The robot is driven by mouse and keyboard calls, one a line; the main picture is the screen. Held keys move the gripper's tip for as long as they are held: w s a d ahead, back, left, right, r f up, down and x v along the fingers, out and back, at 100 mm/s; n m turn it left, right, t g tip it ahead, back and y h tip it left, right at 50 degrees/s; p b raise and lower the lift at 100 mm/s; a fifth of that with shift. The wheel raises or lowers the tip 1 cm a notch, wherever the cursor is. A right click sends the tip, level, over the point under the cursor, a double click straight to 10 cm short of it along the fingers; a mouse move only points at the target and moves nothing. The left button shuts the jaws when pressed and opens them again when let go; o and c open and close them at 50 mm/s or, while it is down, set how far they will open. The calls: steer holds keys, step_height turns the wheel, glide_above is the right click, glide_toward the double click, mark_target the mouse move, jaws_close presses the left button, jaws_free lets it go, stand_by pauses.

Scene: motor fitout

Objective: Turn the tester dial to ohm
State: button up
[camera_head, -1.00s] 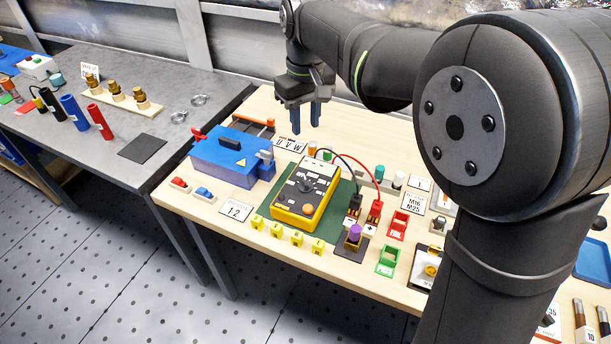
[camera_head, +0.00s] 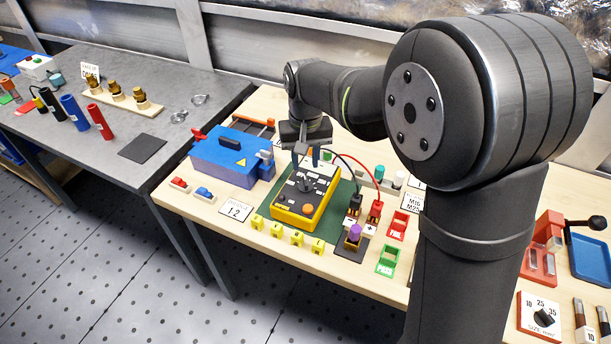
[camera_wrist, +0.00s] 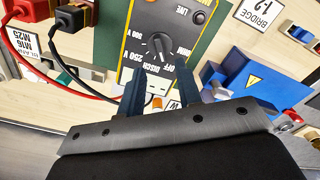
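The tester (camera_head: 306,196) is a yellow-edged box with a dark face, lying on a green mat (camera_head: 332,222) on the wooden bench. Its black dial (camera_wrist: 158,45) sits mid-face with a light pointer mark; labels such as OFF, DISCH, 250 V, 500 V and LIVE surround it in the wrist view. In the head view the dial (camera_head: 305,183) is small. My gripper (camera_wrist: 160,82) is open and empty, its two blue fingers apart. It hangs over the back end of the tester, with the dial just beyond the fingertips in the wrist view.
A blue box (camera_head: 228,158) stands left of the tester. Black and red leads run from its back to a black plug (camera_head: 355,203) and a red plug (camera_head: 376,209) at right. Several yellow tags (camera_head: 277,230) line the front. A purple-topped part (camera_head: 353,236) stands at front right.

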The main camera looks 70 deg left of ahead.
mark_target(306, 180)
step_height(306, 180, down, 6)
steer(key=shift+f, duration=0.1)
steer(key=shift+c, duration=0.4)
jaws_close()
